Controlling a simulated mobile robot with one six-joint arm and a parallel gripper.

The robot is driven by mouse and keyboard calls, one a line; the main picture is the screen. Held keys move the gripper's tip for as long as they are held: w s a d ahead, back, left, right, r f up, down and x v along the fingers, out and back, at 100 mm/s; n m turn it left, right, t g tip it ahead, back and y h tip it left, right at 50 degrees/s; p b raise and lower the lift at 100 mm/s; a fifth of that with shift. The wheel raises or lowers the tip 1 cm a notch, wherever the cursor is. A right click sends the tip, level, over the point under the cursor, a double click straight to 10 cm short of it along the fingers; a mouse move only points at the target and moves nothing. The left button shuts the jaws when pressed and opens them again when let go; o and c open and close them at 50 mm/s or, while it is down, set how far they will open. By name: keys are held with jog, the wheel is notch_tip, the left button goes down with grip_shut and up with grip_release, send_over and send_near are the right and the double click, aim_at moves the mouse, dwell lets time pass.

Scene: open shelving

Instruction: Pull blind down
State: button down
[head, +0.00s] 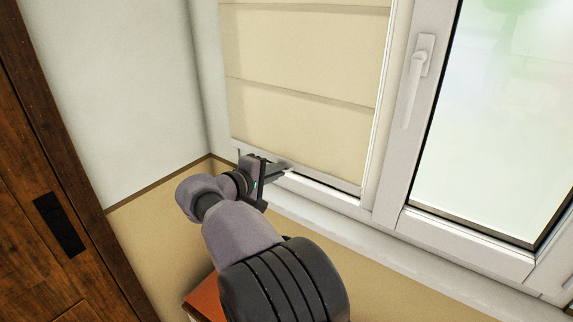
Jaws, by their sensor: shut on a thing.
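The blind (302,128) is a cream fabric panel with horizontal seams, hanging over the left window pane. It covers almost the whole pane, and its pale bottom bar (325,183) lies just above the lower window frame. My gripper (277,172) is at the left part of the bottom bar, with its fingers shut on the bar. The exact contact between the fingers and the bar is small and partly hidden by the gripper body.
A white window frame with a handle (417,75) stands to the right, its pane (500,120) uncovered. The white sill (370,240) runs below. A dark wooden door (45,180) is at the left, and a reddish-brown surface (203,300) lies beneath my arm.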

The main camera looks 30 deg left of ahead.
jog(key=c, duration=1.6)
grip_release()
jog(key=shift+s, duration=0.1)
jog(key=p+v, duration=0.4)
jog(key=v, duration=1.3)
jog(key=shift+s+a, duration=0.1)
jog(key=shift+s, duration=0.05)
